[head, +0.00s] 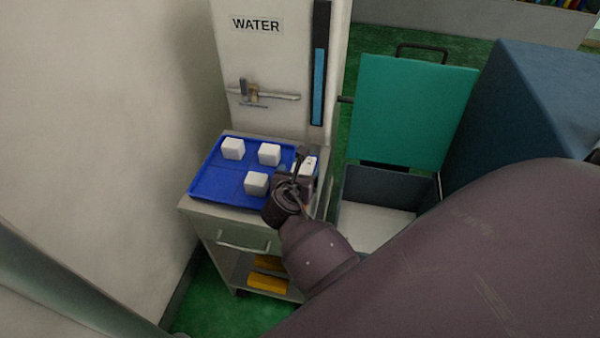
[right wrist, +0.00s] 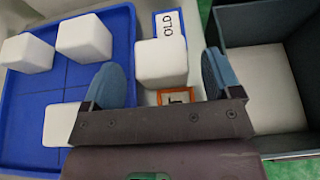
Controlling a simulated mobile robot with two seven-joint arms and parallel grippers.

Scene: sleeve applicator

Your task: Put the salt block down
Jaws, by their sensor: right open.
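A white salt block (right wrist: 161,64) sits on the cabinet top (right wrist: 148,24) just right of the blue tray, between an OLD label (right wrist: 168,24) and an orange-framed label (right wrist: 178,97). In the head view this block (head: 309,164) is partly hidden by my right gripper (head: 298,168). The right gripper's two blue fingers are open on either side of the block, with a visible gap on each side in the right wrist view. Three similar white blocks stand on the blue tray (head: 212,187). My left gripper is not in view.
A dark bin (head: 385,184) with a raised green lid (head: 412,110) and a pale floor stands right of the cabinet. A WATER dispenser panel (head: 272,55) rises behind the tray. Yellow bars (head: 268,283) lie on the lower shelf. A wall is close on the left.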

